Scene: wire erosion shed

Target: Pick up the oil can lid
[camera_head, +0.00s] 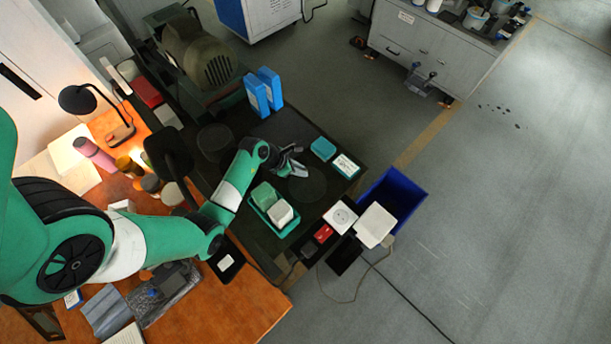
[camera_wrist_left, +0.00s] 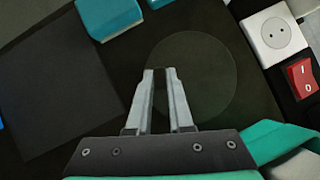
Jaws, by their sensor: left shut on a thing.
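My left gripper (camera_head: 298,170) is low over the dark work mat, beside a flat dark round patch (camera_head: 312,186). In the left wrist view the two grey fingers (camera_wrist_left: 160,72) are close together, with their tips in front of the round patch (camera_wrist_left: 205,80). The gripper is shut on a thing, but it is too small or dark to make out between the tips. I cannot identify the oil can lid for certain in either view. My right gripper is not in view.
A teal tray (camera_head: 259,213) with a green and a white block stands beside my left arm. A teal box (camera_head: 323,149), a white socket (camera_head: 340,217) and a red switch (camera_head: 323,233) lie nearby. A blue bin (camera_head: 412,187) stands beyond the table edge. Blue binders (camera_head: 257,95) stand behind.

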